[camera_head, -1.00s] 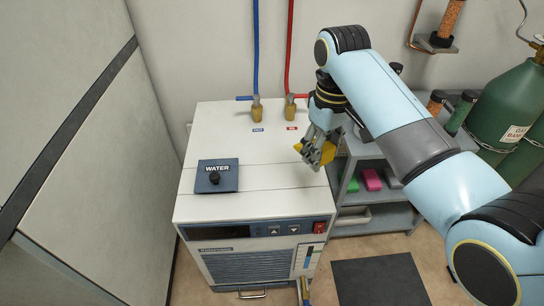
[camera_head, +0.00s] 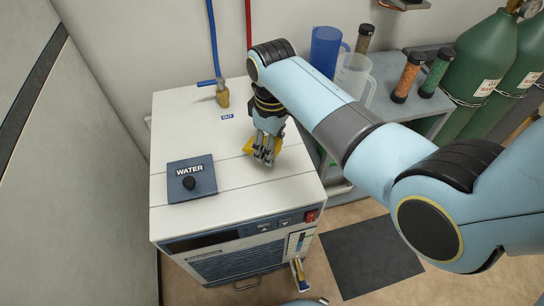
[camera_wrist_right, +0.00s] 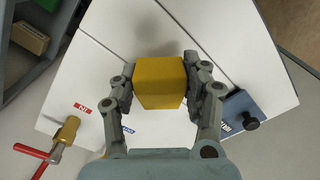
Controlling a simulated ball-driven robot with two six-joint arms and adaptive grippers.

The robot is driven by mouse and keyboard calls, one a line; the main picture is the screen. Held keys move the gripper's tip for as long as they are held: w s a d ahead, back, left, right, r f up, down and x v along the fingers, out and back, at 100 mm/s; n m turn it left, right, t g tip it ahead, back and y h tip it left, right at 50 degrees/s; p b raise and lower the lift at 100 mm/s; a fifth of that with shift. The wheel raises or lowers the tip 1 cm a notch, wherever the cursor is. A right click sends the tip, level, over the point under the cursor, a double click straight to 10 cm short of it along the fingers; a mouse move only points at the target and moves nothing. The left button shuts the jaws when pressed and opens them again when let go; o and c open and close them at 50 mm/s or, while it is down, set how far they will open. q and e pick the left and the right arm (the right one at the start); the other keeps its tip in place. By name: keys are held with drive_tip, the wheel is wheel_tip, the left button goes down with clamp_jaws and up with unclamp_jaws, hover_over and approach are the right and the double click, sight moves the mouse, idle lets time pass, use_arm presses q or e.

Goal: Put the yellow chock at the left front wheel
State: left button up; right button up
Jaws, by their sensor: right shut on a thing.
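The yellow chock (camera_wrist_right: 160,82) is a yellow block between the two fingers of my right gripper (camera_head: 264,155). The gripper is shut on it, with a finger on each side in the right wrist view (camera_wrist_right: 160,88). In the head view, only parts of the chock (camera_head: 249,146) show past the fingers. The gripper and chock are over the right side of the white top of the chiller (camera_head: 238,188); I cannot tell the exact height. The chiller's wheels are hidden below its body. My left gripper is not in view.
A blue WATER plate (camera_head: 202,176) with a black knob lies on the chiller top. A brass valve (camera_head: 222,95) stands at the back. A grey shelf (camera_head: 429,120) with jugs and tubes is at the right. A dark mat (camera_head: 370,256) lies on the floor right of the chiller.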

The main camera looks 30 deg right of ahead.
wheel_tip(320, 180, down, 4)
drive_tip(key=shift+s+r+b, duration=0.1)
drive_tip(key=shift+r+b, duration=0.05)
drive_tip(key=shift+b, duration=0.4)
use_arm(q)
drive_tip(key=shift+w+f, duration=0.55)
use_arm(e)
drive_tip(key=o, duration=1.3)
drive_tip(key=shift+f, duration=0.2)
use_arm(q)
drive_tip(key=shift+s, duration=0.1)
use_arm(e)
drive_tip(key=shift+o, duration=0.2)
